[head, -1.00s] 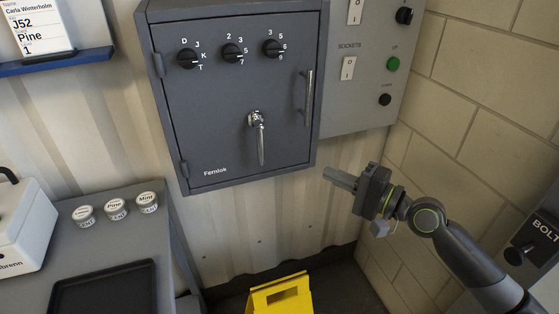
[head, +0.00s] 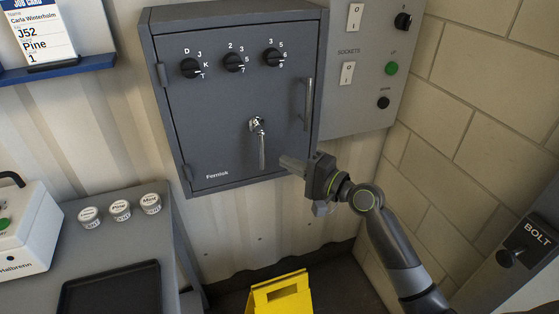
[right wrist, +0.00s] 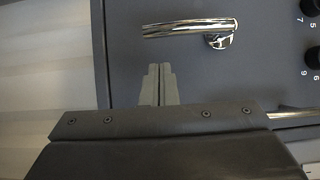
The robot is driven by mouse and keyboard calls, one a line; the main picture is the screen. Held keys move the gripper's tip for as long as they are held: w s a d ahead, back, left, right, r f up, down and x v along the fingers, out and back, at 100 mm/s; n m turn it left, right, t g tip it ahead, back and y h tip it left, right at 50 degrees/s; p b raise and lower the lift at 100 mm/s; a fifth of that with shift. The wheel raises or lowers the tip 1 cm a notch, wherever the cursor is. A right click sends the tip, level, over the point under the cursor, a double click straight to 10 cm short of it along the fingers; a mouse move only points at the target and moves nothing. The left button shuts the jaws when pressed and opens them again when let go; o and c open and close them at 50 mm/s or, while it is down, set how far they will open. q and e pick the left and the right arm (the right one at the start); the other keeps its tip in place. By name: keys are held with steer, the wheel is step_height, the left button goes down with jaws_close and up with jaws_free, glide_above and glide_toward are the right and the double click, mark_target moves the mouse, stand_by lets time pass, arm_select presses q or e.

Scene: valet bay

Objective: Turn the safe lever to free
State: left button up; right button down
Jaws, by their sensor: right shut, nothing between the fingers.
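The grey safe (head: 215,120) hangs on the wall with its door closed. Its chrome lever (head: 262,150) points straight down from a round hub. The lever also shows in the right wrist view (right wrist: 185,29), lying across the picture above the fingers. My right gripper (head: 284,162) is shut and empty. Its fingertips are just right of the lever's lower end in the head view and apart from it. In the right wrist view the closed fingers (right wrist: 158,70) point toward the lever with a gap between. My left gripper is not in view.
Three black dials (head: 233,62) sit above the lever, and a vertical door handle (head: 309,104) is at its right. A switch panel (head: 365,100) adjoins the safe. A yellow floor sign (head: 280,296) stands below. A side table (head: 110,245) with tins is at left.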

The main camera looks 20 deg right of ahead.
steer(key=a, duration=0.2)
steer(key=shift+w+a+p, duration=0.15)
steer(key=shift+a+p, duration=0.2)
steer(key=shift+p, duration=0.05)
